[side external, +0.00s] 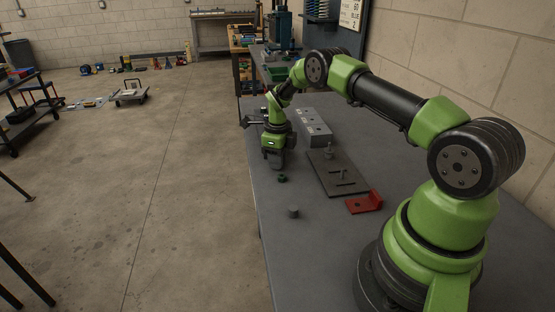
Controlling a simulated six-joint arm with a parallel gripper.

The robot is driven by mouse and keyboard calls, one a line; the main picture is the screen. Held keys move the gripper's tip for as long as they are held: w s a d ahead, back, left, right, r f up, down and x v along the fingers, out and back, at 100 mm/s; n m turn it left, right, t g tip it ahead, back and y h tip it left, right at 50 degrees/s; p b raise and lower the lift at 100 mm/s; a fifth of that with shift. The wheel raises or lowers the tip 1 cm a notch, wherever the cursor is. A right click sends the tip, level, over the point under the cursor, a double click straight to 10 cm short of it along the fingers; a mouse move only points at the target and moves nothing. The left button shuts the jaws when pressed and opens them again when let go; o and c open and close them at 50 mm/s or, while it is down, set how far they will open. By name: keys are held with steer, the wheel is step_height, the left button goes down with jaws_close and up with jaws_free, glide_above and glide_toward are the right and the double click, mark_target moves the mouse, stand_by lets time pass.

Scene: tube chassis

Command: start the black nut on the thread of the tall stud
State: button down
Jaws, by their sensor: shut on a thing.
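My gripper (275,164) points down over the left part of the bench, left of the dark plate. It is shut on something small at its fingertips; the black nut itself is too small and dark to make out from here. The dark flat plate (322,173) lies on the bench and carries two upright studs. The tall stud (328,152) stands near its far end, to the right of my gripper and apart from it. A shorter stud (342,176) stands nearer the middle, beside a slot-like dark mark.
A small dark green part (282,178) lies just below my gripper in the picture. A grey cylinder (293,212) stands nearer the camera. A red bracket (364,203) sits by the plate's near end. A grey block with holes (314,132) stands behind. The bench's left edge is close.

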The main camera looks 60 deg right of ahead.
steer(key=shift+r, duration=0.85)
step_height(320, 180, up, 13)
steer(key=s+d, duration=1)
steer(key=d, duration=0.2)
steer(key=f, duration=0.4)
steer(key=shift+a+f, duration=0.25)
steer(key=shift+a, duration=0.1)
steer(key=shift+f, duration=1.95)
steer(key=shift+f, duration=0.25)
steer(key=shift+f, duration=1.15)
